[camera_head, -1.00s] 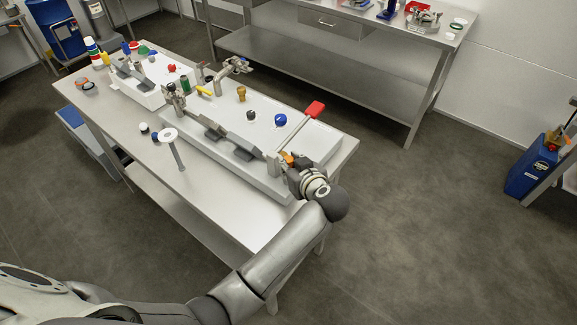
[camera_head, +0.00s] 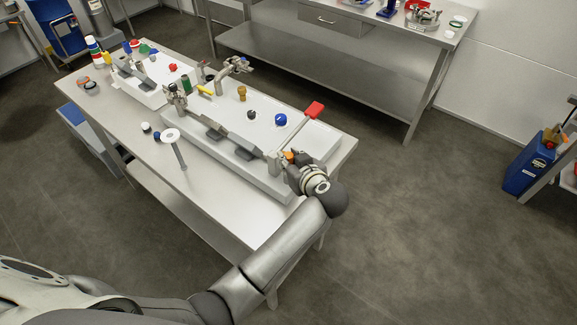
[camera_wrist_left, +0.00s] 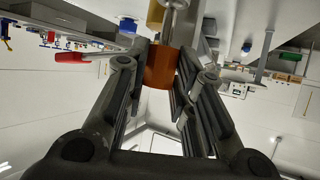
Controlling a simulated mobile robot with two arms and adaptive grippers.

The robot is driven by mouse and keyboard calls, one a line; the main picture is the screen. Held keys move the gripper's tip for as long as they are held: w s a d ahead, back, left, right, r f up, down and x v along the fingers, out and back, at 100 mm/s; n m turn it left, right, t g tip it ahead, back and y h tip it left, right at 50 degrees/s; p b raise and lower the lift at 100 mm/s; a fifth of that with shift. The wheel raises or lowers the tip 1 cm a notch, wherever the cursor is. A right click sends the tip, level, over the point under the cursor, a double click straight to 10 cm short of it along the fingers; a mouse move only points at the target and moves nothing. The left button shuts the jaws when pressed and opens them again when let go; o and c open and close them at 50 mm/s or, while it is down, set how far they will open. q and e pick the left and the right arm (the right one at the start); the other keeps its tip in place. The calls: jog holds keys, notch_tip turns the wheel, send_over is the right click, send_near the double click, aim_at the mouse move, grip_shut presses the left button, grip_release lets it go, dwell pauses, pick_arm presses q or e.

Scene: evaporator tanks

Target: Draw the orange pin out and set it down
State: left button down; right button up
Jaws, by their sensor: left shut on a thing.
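The orange pin (camera_wrist_left: 160,67) shows in the left wrist view as an orange cylinder between the two fingers of my left gripper (camera_wrist_left: 162,75). A metal rod and a yellow-orange part lie just beyond it. In the head view the orange pin (camera_head: 289,155) is a small orange spot at the right end of the long white base (camera_head: 215,148). My left gripper (camera_head: 296,162) is shut on it there, beside the metal post. Whether the pin is still seated in its hole is hidden. My right gripper is not in view.
A red-handled lever (camera_head: 314,109) rises just behind my left gripper. Several coloured knobs and caps stand on the white base.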

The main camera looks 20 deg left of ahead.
pick_arm(q)
jog(key=shift+r, duration=0.15)
notch_tip(320, 180, up, 2)
jog(key=shift+r+p, duration=0.1)
jog(key=shift+p, duration=1.1)
jog(key=shift+r, duration=1.8)
